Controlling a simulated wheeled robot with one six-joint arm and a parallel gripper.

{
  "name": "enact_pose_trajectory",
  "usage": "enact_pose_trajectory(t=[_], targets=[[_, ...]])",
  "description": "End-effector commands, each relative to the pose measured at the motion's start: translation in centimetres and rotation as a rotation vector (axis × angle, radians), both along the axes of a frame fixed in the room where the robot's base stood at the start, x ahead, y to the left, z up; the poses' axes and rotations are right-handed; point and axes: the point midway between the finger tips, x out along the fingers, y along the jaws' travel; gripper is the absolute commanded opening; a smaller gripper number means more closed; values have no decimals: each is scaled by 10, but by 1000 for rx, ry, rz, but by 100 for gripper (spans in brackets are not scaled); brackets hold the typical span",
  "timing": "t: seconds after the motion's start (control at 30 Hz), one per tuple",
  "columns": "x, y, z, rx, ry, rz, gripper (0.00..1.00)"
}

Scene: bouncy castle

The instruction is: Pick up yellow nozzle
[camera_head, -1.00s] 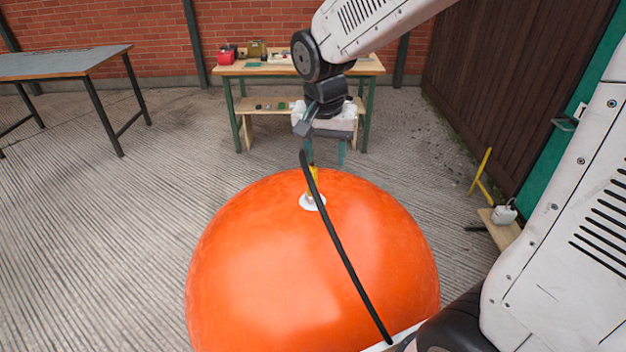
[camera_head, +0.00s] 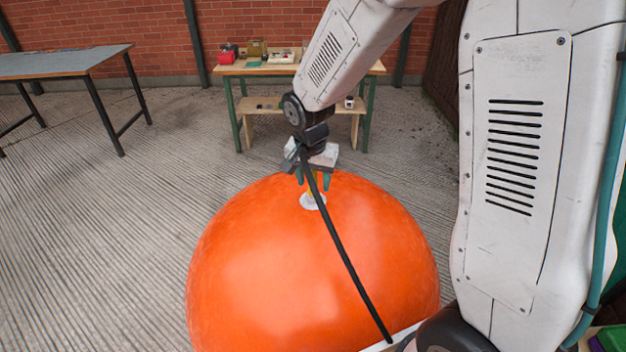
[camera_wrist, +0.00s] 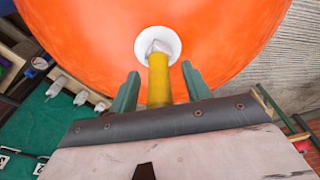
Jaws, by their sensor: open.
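The yellow nozzle (camera_wrist: 158,80) stands out of a white round collar (camera_wrist: 172,42) on the big orange ball. In the head view the nozzle (camera_head: 313,187) is partly hidden by my gripper and a black hose. My gripper (camera_wrist: 158,85) is open, with one green finger on each side of the nozzle in the wrist view. I see gaps between both fingers and the nozzle. In the head view my gripper (camera_head: 313,183) is at the top of the ball, just above the white collar (camera_head: 312,201).
The orange ball (camera_head: 270,270) fills the middle front. A black hose (camera_head: 345,255) runs across it up to the nozzle area. A wooden workbench (camera_head: 232,68) with several items stands behind, and a grey table (camera_head: 60,62) at the left. The concrete floor at left is clear.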

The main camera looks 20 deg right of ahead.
Motion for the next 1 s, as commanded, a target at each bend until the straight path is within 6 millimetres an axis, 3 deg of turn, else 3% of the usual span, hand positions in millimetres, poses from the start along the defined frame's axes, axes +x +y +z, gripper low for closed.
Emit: enact_pose_trajectory(t=[0.17, 0.33, 0.37, 0.77, 1.0], targets=[[0, 0, 0, 0, -1, 0, 48], [0, 0, 0, 0, -1, 0, 4], [0, 0, 0, 0, -1, 0, 0], [1, 0, 5, 0, -3, 0, 0], [1, 0, 38, 1, -8, 0, 0]])
